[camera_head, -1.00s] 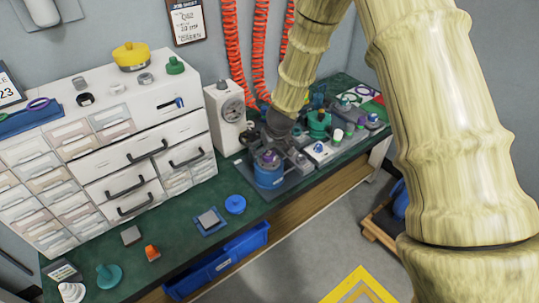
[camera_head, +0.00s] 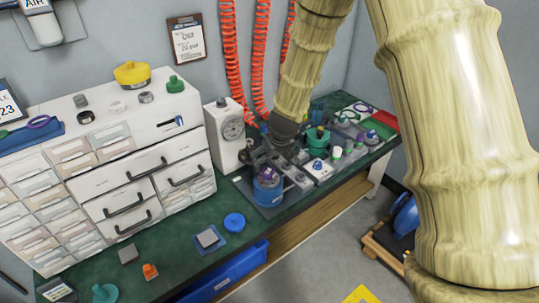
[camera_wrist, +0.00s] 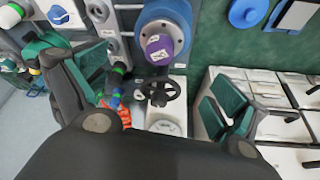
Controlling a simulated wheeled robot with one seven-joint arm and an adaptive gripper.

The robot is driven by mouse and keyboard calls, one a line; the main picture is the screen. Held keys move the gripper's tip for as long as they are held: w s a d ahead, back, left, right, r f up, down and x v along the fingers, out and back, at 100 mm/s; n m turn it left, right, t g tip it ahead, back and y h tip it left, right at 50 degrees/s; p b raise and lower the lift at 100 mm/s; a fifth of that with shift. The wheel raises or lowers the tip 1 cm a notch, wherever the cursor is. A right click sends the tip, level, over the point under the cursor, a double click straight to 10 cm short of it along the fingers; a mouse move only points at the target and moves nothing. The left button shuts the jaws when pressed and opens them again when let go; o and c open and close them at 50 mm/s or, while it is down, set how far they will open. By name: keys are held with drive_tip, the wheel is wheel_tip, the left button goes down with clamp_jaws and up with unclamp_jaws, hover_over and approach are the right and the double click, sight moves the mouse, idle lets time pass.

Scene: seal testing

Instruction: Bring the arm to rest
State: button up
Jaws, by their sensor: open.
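My gripper (camera_head: 277,160) hangs at the end of my bamboo-textured arm, over the back of the green bench. In the wrist view its two dark, green-padded fingers (camera_wrist: 150,90) are spread apart, with nothing held between them. Below it in the head view is a blue cylinder (camera_head: 267,190) with a purple top. In the wrist view this purple top (camera_wrist: 158,46) is beyond the fingers, apart from them. A black handwheel (camera_wrist: 160,90) shows between the fingers. The gripper partly hides the fixture around the cylinder in the head view.
A white gauge unit (camera_head: 222,145) stands left of the gripper, beside a white drawer cabinet (camera_head: 115,125). Red coiled hoses (camera_head: 230,60) hang behind. Several small fittings crowd the bench to the right. Bare green bench (camera_head: 190,222) shows at the front left.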

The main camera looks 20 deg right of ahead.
drive_tip(key=shift+f, duration=0.1)
drive_tip(key=s+d+f+g+h, duration=0.1)
drive_tip(key=s+d+f+g, duration=0.2)
drive_tip(key=s+f, duration=1.6)
drive_tip(key=s+a+f, duration=0.1)
drive_tip(key=s+f, duration=0.3)
drive_tip(key=s, duration=0.8)
drive_tip(key=s+a+f+m+g, duration=0.1)
drive_tip(key=s+f, duration=0.3)
drive_tip(key=s, duration=0.9)
drive_tip(key=shift+a+f+g+y, duration=0.3)
drive_tip(key=shift+a+f+y, duration=0.1)
drive_tip(key=shift+a, duration=0.25)
drive_tip(key=shift+w, duration=0.1)
